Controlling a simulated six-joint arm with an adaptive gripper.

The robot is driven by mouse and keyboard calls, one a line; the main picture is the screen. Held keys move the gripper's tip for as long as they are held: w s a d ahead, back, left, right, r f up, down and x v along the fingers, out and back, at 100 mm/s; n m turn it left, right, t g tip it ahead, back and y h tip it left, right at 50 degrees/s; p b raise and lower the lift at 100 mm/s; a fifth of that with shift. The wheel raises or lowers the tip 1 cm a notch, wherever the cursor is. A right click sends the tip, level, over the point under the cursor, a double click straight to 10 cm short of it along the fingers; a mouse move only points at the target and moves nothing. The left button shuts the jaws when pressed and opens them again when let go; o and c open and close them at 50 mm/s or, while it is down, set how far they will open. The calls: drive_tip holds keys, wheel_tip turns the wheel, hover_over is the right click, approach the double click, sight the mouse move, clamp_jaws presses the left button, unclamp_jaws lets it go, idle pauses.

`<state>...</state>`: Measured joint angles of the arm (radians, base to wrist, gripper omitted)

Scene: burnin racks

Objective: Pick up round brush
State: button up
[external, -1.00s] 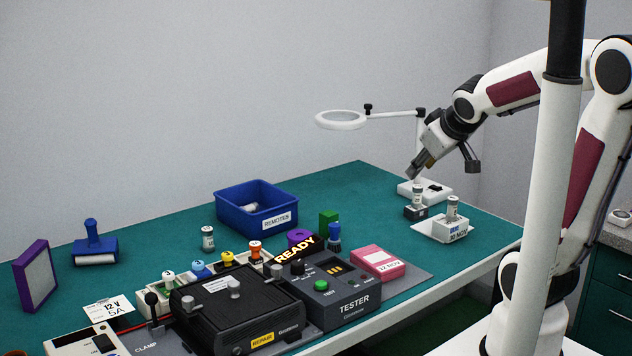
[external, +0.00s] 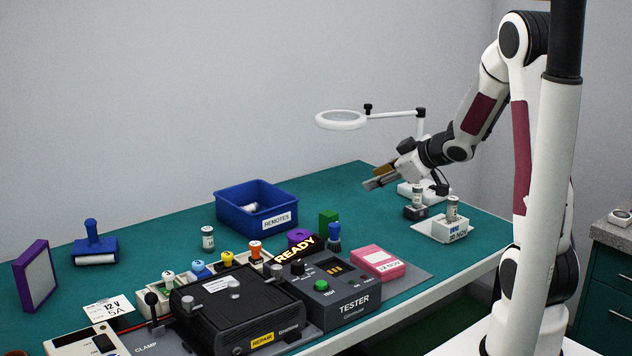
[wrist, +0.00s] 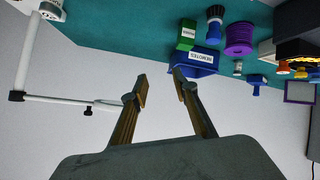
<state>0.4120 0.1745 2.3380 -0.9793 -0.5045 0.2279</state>
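A small upright tool with a blue handle and dark base (external: 334,238), probably the round brush, stands on the green mat behind the tester. It also shows at the top of the wrist view as a blue piece with dark bristles (wrist: 214,22). My gripper (external: 372,178) is in the air over the back of the table, to the upper right of the tool and well apart from it. It points left and slightly down. The wrist view shows its fingers (wrist: 161,84) apart with nothing between them.
A green block (external: 328,220) and purple spool (external: 299,237) stand close beside the tool. The tester (external: 335,300) is in front. A blue bin (external: 240,216) is behind left. The magnifier arm (external: 390,115) reaches above my gripper.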

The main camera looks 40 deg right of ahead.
wheel_tip(320, 180, down, 4)
drive_tip(key=a+n+y, duration=0.1)
drive_tip(key=a+y, duration=0.1)
drive_tip(key=y, duration=0.1)
drive_tip(key=n+y, duration=0.1)
drive_tip(key=y, duration=0.4)
approach(338, 225)
drive_tip(key=shift+w+a+f+g, duration=0.25)
drive_tip(key=shift+w+a+g, duration=0.15)
drive_tip(key=shift+w+a, duration=0.65)
drive_tip(key=shift+w+a+f+h, duration=0.15)
drive_tip(key=shift+w+a+f, duration=0.15)
drive_tip(key=shift+w, duration=0.2)
drive_tip(key=shift+w+a+f+h, duration=0.15)
drive_tip(key=shift+w+a+f, duration=0.05)
drive_tip(key=shift+w+a, duration=0.25)
drive_tip(key=shift+w, duration=0.1)
drive_tip(key=shift+x, duration=2.55)
drive_tip(key=shift+w+d+r, duration=0.1)
clamp_jaws()
